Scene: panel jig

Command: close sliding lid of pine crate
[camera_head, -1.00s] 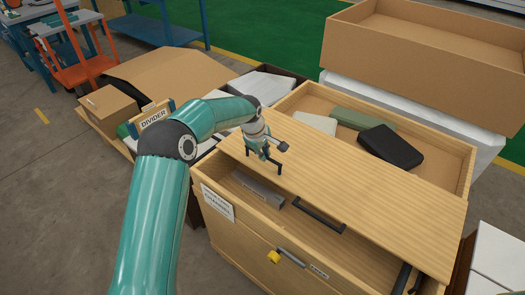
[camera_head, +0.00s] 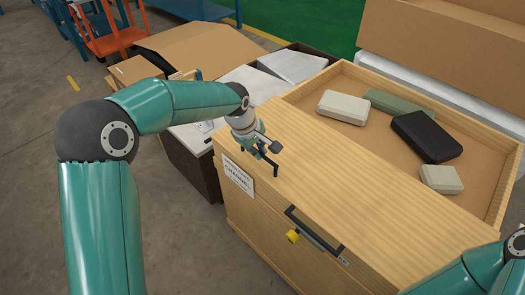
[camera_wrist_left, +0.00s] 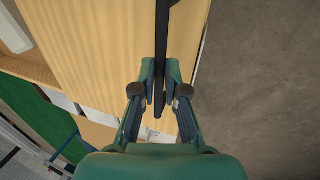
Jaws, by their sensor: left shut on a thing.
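The pine crate (camera_head: 255,212) stands in the middle of the head view, with a paper label on its front face. Its flat pine lid (camera_head: 345,190) lies over the front part, and I see no gap along the near edge there. The lid also fills the middle left of the left wrist view (camera_wrist_left: 95,35). My left gripper (camera_head: 268,158) is at the lid's left end. In the left wrist view its fingers are shut on a long black handle bar (camera_wrist_left: 161,55) at the lid's edge. A black bar (camera_head: 310,228) also shows at the near edge. My right gripper is out of view.
Behind the lid, an open pine tray (camera_head: 505,190) holds pale blocks (camera_head: 342,107), a green block (camera_head: 398,104) and a black case (camera_head: 427,137). A yellow piece (camera_head: 292,236) sits at the crate's front. Cardboard boxes (camera_head: 205,47) stand at the back left.

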